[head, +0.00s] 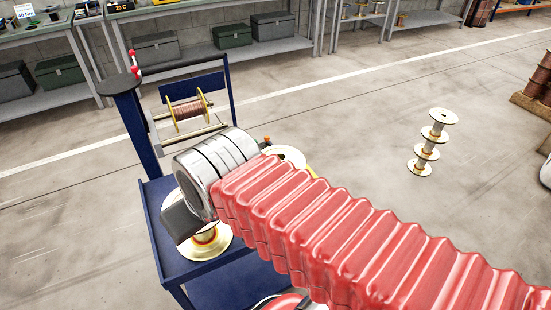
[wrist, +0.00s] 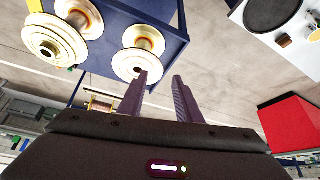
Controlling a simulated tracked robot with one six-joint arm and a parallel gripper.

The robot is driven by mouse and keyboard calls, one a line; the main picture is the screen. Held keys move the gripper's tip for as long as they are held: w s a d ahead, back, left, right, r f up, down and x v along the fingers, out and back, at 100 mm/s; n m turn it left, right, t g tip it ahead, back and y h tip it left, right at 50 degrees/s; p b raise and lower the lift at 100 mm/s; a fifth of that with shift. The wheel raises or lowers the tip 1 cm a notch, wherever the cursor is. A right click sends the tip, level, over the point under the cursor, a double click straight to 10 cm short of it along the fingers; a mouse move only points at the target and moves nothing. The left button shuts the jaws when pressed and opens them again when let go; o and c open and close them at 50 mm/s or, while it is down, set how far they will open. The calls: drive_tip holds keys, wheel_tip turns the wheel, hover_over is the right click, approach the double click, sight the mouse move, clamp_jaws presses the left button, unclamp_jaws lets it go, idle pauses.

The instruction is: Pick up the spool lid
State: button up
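No separate spool lid can be made out with certainty. Two cream and gold spools stand on the blue cart in the wrist view, a left spool (wrist: 58,40) and a right spool (wrist: 137,62). In the head view one spool (head: 207,243) shows below my wrist, and a pale round flange (head: 291,156) is partly hidden behind my arm. My gripper (wrist: 159,77) is open, with bare floor showing between its two dark fingers. The left finger's tip appears just beside the right spool's rim; contact cannot be told. In the head view the fingers are hidden.
The blue cart (head: 152,190) carries a copper-wound spool (head: 188,109) on a rear rack. A spool stack (head: 428,143) stands on open floor at right. A shelf with bins (head: 232,34) lines the back. The wrist view shows a white device (wrist: 273,14) and red box (wrist: 290,123).

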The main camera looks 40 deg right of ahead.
sight(286, 157)
drive_tip(key=shift+a, duration=0.1)
drive_tip(key=shift+o, duration=1.4)
drive_tip(key=shift+r, duration=0.1)
drive_tip(key=shift+o, duration=0.7)
drive_tip(key=shift+w+d+r+m, duration=0.15)
drive_tip(key=shift+w+d+m, duration=0.05)
drive_tip(key=shift+m, duration=0.1)
drive_tip(key=o, duration=0.5)
drive_tip(key=w+d+r+m+g, duration=0.1)
drive_tip(key=w+d+r+m, duration=0.1)
drive_tip(key=w+d+m, duration=0.4)
drive_tip(key=shift+w+d+m+g, duration=0.3)
drive_tip(key=shift+w+d+m, duration=0.1)
drive_tip(key=shift+d+m, duration=0.65)
drive_tip(key=w+d+f+m, duration=0.1)
drive_tip(key=d+f+m, duration=0.1)
drive_tip(key=d+m, duration=0.5)
drive_tip(key=w+d+f+m+y, duration=0.1)
drive_tip(key=d+m, duration=0.6)
drive_tip(key=d, duration=0.7)
drive_tip(key=w+d+f+m+g, duration=0.1)
drive_tip(key=w+d+f+m, duration=0.2)
drive_tip(key=d+m, duration=0.4)
drive_tip(key=d+f, duration=0.1)
drive_tip(key=d, duration=0.3)
drive_tip(key=shift+w+d+f+y, duration=0.2)
drive_tip(key=shift+d+y, duration=0.1)
drive_tip(key=shift+y, duration=0.1)
